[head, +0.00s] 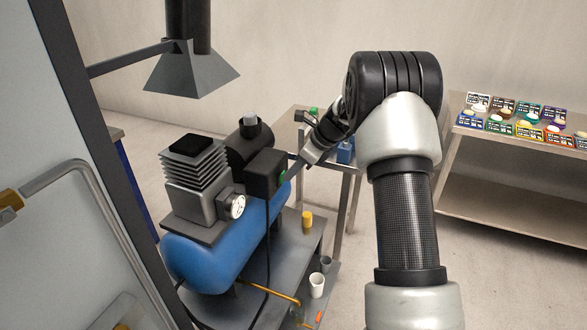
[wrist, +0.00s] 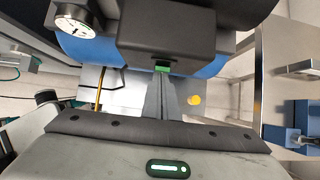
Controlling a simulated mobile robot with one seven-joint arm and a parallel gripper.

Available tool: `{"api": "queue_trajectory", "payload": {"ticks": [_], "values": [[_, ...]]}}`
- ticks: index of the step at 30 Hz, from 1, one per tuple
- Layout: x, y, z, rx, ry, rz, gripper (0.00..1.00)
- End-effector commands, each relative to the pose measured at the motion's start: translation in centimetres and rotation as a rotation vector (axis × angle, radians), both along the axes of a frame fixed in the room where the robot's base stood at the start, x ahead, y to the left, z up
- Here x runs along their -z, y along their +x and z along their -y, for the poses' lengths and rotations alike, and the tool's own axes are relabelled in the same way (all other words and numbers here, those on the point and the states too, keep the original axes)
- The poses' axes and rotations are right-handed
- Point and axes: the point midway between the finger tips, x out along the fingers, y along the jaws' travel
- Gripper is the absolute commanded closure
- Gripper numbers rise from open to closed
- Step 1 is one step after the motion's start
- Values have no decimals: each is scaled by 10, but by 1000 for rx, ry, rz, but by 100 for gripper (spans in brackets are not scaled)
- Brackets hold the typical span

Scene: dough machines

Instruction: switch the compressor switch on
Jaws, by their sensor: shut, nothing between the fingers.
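The compressor has a blue tank (head: 208,262) with a finned grey pump and a gauge on top. Its dark switch box (head: 265,174) stands at the tank's right end and also shows in the wrist view (wrist: 166,32).
A grey hood (head: 192,75) hangs above. A shelf of colourful cards (head: 530,118) is at the right. A grey frame stands close at the left.

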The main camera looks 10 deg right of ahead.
Motion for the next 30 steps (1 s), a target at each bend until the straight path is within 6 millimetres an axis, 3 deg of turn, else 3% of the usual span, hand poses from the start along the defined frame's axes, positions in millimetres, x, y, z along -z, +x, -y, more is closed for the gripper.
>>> {"api": "queue_trajectory", "payload": {"ticks": [1, 2, 4, 21, 30], "values": [[-13, 2, -4, -5, -18, -11, 100], [-13, 2, -6, -5, -28, -18, 100], [-3, 2, -4, 0, -22, -14, 100], [-21, 2, -4, -2, -21, -12, 100], [-19, 2, -3, -1, -21, -13, 100]]}}
